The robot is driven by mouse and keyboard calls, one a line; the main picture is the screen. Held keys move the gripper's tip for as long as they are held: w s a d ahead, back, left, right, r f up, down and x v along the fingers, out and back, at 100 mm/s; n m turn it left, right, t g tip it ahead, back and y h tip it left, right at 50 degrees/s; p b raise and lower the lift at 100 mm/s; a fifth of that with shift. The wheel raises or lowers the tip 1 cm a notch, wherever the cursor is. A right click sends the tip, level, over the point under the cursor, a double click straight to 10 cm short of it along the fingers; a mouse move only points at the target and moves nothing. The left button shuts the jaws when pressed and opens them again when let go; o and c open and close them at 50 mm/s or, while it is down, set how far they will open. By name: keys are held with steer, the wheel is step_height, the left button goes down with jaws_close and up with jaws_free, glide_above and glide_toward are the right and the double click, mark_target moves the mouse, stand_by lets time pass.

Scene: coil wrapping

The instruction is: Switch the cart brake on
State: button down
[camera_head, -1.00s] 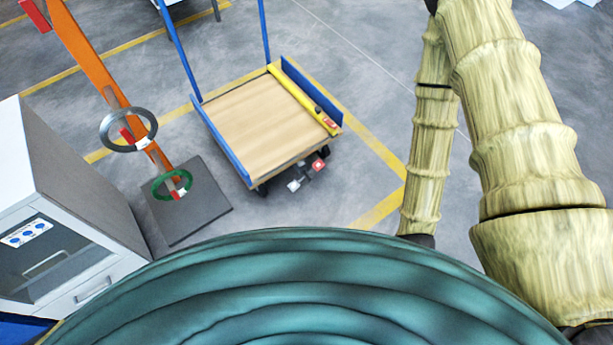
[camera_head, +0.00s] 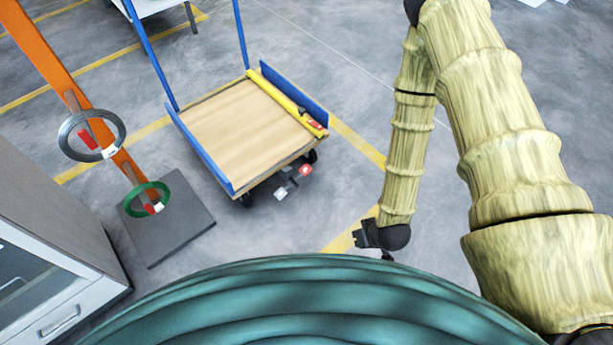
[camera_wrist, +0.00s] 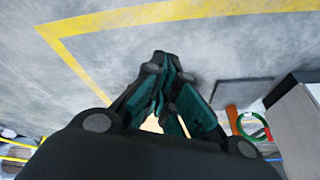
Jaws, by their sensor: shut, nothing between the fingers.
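The cart (camera_head: 245,130) stands on the floor ahead, with a wooden deck, blue side rails and blue uprights. Low under its near edge are two small foot-pedal pieces, one red (camera_head: 305,170) and one pale grey (camera_head: 281,192); they look like the brake. Their exact position is too small to tell. My gripper (camera_wrist: 160,62) is shut and empty in the wrist view, its dark fingers with teal pads together above bare floor. In the head view my dark wrist end is low, right of and nearer than the pedals, clearly apart from them; my body partly hides it.
A yellow tool (camera_head: 290,103) lies along the cart's right rail. At left, an orange post (camera_head: 45,55) on a dark base plate (camera_head: 185,225) carries a grey coil (camera_head: 66,145) and a green coil (camera_head: 133,210). A cabinet (camera_head: 60,220) stands nearer left. Floor right of the cart is clear.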

steer(key=w+a+f+n+t+y+b, duration=0.2)
steer(key=w+f+b, duration=0.3)
steer(key=w+b, duration=0.5)
steer(key=w+a+f+n+t+y+b, duration=0.2)
steer(key=w+f+b, duration=0.4)
steer(key=w+b, duration=0.4)
steer(key=w+a+f+n+t+y+b, duration=0.2)
steer(key=w+a+f+n+t+b, duration=0.2)
steer(key=w+b, duration=0.7)
steer(key=shift+w+a+f+t, duration=0.55)
steer(key=shift+w+f+t, duration=0.15)
steer(key=shift+w+f, duration=0.25)
steer(key=shift+s, duration=0.1)
steer(key=b, duration=0.6)
glide_above(308, 170)
steer(key=s+a, duration=0.2)
steer(key=s, duration=0.1)
step_height(308, 170, down, 3)
steer(key=shift+w+d+f+b, duration=0.2)
steer(key=shift+f, duration=0.25)
steer(key=shift+w+d+f+b, duration=0.2)
steer(key=shift+f, duration=0.25)
steer(key=shift+w+d+f+b, duration=0.1)
steer(key=shift+f+b, duration=0.15)
steer(key=shift+f, duration=0.1)
steer(key=shift+w+d+f+b, duration=0.1)
steer(key=shift+f+b, duration=0.15)
steer(key=shift+f, duration=0.1)
steer(key=shift+d, duration=0.25)
